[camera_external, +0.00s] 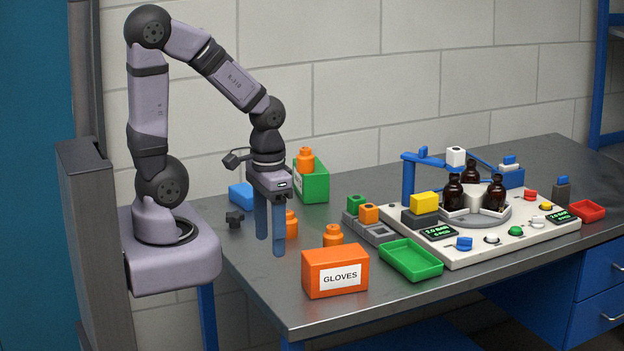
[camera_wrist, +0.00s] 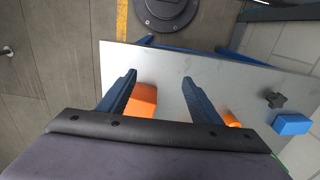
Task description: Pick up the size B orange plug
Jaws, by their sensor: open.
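An orange block-shaped plug (camera_external: 369,214) sits in a grey stepped holder (camera_external: 378,235) on the table, beside a green plug (camera_external: 356,203). I cannot read a size mark on it. My gripper (camera_external: 270,243) points down over the left part of the table, well left of the holder. Its two blue fingers are apart with nothing between them. In the wrist view my gripper (camera_wrist: 158,78) is also open. An orange thing (camera_wrist: 143,100) shows beside the left finger there, partly hidden, probably the gloves box. The orange plug cannot be made out in the wrist view.
A white panel (camera_external: 480,250) with amber bottles (camera_external: 454,193) lies to the right. A blue block (camera_external: 241,195) and dark knob (camera_external: 235,219) are left.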

